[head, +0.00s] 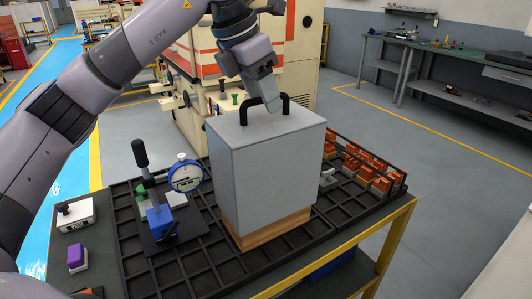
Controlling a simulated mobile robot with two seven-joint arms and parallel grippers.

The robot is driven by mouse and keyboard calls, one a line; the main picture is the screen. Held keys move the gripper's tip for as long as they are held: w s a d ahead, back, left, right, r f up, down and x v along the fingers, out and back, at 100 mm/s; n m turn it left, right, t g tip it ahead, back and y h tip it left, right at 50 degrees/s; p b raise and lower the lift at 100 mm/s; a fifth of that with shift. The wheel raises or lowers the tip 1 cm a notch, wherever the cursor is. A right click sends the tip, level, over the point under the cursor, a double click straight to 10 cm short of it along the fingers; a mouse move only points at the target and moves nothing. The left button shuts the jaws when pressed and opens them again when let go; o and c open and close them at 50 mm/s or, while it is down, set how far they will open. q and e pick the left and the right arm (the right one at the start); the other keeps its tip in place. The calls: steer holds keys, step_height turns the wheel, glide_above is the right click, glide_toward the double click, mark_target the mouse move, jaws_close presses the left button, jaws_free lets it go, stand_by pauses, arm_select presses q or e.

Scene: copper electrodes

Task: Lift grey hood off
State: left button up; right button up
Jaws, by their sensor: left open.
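The grey hood (268,172) is a tall box with a black handle (264,103) on its top. It stands upright on the black grid table, with a wooden base (270,232) showing below its lower edge. My left gripper (270,100) is at the handle, pointing down, and is open. Its fingertips overlap the handle in the picture, and I cannot tell whether they touch it. What is under the hood is hidden. My right gripper is not in view.
A dial gauge (185,177) on a stand is left of the hood. Several copper-coloured electrodes (381,184) sit in a tray at right. A purple block (77,257) and a small white device (75,215) lie at front left. A cream machine (293,58) stands behind.

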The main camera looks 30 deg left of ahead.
arm_select(q)
steer(key=shift+w+d+f, duration=0.15)
steer(key=shift+w+f, duration=0.1)
steer(key=shift+f, duration=0.4)
jaws_close()
steer(key=shift+r, duration=0.15)
stand_by(0.8)
